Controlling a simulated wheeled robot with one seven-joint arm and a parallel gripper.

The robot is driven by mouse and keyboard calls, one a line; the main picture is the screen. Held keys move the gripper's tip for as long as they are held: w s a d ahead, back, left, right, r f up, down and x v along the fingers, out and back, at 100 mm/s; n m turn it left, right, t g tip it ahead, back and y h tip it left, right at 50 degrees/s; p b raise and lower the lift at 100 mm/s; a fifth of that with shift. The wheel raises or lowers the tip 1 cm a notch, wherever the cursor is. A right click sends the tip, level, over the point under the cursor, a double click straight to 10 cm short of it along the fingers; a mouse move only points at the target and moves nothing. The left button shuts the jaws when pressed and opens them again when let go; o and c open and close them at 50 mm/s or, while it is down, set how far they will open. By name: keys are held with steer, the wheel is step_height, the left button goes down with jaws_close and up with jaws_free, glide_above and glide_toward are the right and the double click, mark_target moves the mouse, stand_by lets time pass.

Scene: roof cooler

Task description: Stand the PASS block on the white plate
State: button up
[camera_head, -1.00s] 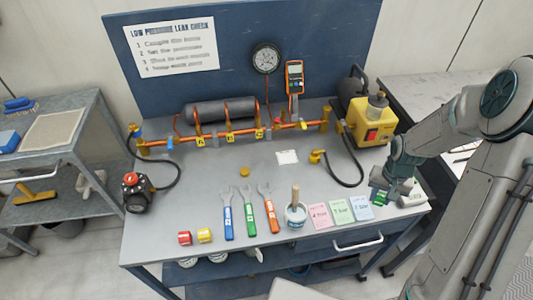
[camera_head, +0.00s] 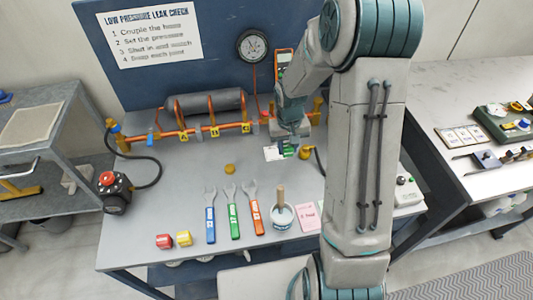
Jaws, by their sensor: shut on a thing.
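My gripper (camera_head: 290,142) points down over the middle right of the grey bench, by the white plate. It is shut on a small green block (camera_head: 284,148), which I take to be the PASS block; its lettering is too small to read. The white plate (camera_head: 270,154) lies flat on the bench, its right part hidden by the gripper and block. The block overlaps the plate's right side in this view. I cannot tell whether it touches the plate or hangs just above it.
A yellow hose coupling (camera_head: 305,152) is close to the gripper's right. The orange pipe (camera_head: 200,131) runs behind. My arm hides the bench's right side.

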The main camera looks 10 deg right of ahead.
steer(key=s+d+r+b, duration=0.3)
steer(key=s+r+b, duration=0.1)
steer(key=b, duration=0.2)
steer(key=p, duration=0.1)
glide_above(275, 153)
step_height(275, 153, down, 5)
steer(key=shift+d+f, duration=0.1)
steer(key=shift+f, duration=2.2)
steer(key=shift+f, duration=0.2)
steer(key=o, duration=1)
steer(key=shift+c, duration=0.2)
